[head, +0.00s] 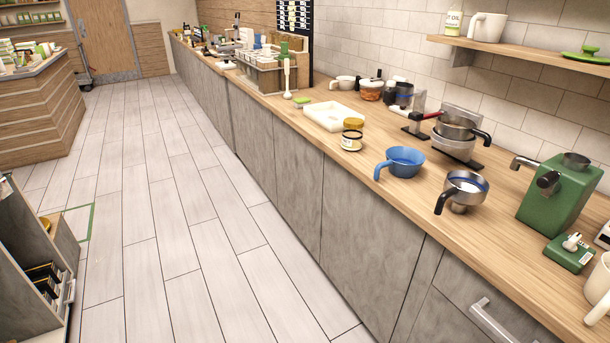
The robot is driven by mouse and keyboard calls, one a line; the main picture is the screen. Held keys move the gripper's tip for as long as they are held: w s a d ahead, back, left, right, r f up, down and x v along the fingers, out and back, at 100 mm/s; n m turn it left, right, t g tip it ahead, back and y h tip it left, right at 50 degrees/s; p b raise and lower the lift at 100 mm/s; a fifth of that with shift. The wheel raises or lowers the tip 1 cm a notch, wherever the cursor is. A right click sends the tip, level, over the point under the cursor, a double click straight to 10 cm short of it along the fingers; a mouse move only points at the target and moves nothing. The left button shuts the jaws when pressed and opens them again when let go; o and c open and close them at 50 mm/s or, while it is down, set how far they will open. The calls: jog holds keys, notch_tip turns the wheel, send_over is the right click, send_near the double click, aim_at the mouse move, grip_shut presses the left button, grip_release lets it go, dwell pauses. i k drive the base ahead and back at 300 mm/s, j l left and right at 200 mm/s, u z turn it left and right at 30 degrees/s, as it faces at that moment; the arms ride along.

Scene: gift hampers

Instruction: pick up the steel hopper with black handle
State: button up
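A steel hopper with a black handle (459,198) stands on the wooden counter in the right half of the head view. It has a blue inner rim, and its black handle points down-left toward the counter's front edge. A second steel vessel with a black handle (456,131) sits on top of a steel bowl farther back, near the wall. A red-handled part lies against its left side. A blue hopper with a blue handle (404,164) stands left of the front steel hopper, apart from it. My gripper is not in view.
A green machine (556,200) stands right of the front hopper, with a small green block (569,254) before it. A jar with a yellow lid (352,135) and a white tray (334,115) are to the left. A wall shelf (520,46) hangs above. The floor is clear along the counter.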

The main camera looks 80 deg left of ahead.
aim_at(465, 188)
jog(key=u, duration=1.7)
jog(key=i+j+z, duration=0.3)
jog(key=i+j, duration=0.35)
jog(key=i+j+z, duration=0.3)
jog(key=i+j, duration=0.4)
jog(key=j, duration=0.1)
